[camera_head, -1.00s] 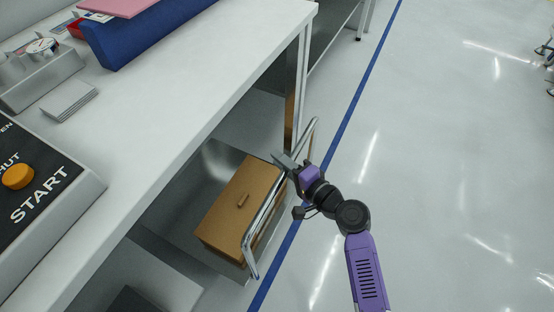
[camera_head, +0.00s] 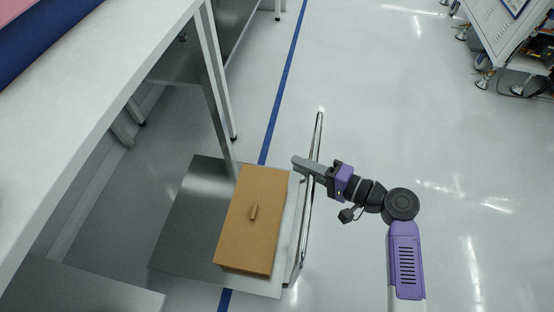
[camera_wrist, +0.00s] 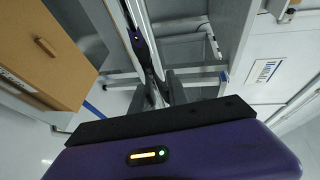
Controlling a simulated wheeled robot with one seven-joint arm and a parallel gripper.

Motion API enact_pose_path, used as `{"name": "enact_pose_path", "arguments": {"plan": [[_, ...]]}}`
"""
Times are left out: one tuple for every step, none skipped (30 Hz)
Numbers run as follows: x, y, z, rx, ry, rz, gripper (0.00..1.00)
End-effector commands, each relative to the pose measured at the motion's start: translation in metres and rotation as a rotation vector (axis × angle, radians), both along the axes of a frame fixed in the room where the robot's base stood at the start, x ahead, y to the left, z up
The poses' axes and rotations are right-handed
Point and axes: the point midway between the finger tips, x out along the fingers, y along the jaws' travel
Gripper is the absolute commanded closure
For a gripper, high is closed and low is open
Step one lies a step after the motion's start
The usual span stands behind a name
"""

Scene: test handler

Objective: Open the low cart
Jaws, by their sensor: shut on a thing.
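The low cart is a flat grey metal platform (camera_head: 190,225) with an upright silver handle (camera_head: 306,215) along its right side. A brown box (camera_head: 262,215) with a small knob on its lid lies on the platform, and its lid is on. The box also shows at the upper left of the wrist view (camera_wrist: 45,75). My gripper (camera_head: 303,165) reaches in from the right and is shut on the cart's handle, near the handle's far part. In the wrist view the fingers (camera_wrist: 160,90) close around the bar. The grip contact itself is small and partly hidden.
A white worktable (camera_head: 95,110) stands at the left, its leg (camera_head: 222,85) close behind the cart. A blue floor line (camera_head: 285,85) passes under the cart. The floor to the right is open, with wheeled equipment (camera_head: 515,45) at the upper right.

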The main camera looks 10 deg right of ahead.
Motion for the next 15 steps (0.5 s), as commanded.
{"name": "enact_pose_path", "arguments": {"plan": [[-0.003,-0.01,-0.001,-0.001,0.003,-0.003,1.0],[-0.005,-0.014,-0.001,-0.001,0.003,-0.003,1.0],[-0.007,-0.02,-0.001,0.0,0.003,-0.001,1.0],[-0.009,-0.024,-0.001,0.0,0.002,-0.002,1.0],[-0.01,-0.027,-0.001,0.0,0.003,-0.001,1.0],[-0.011,-0.031,-0.001,0.0,0.003,-0.001,1.0],[-0.012,-0.033,-0.001,0.0,0.003,-0.001,1.0],[-0.013,-0.036,-0.001,0.001,0.002,0.001,1.0],[-0.014,-0.039,-0.001,0.0,0.002,0.001,1.0],[-0.015,-0.04,-0.001,0.0,0.002,0.001,1.0],[-0.016,-0.042,-0.001,0.0,0.001,0.0,1.0],[-0.016,-0.043,-0.001,0.0,0.002,0.001,1.0],[-0.016,-0.044,-0.001,0.0,0.002,0.001,1.0],[-0.017,-0.045,-0.001,-0.001,0.002,0.001,1.0],[-0.017,-0.045,-0.001,-0.001,0.002,0.002,1.0]]}}
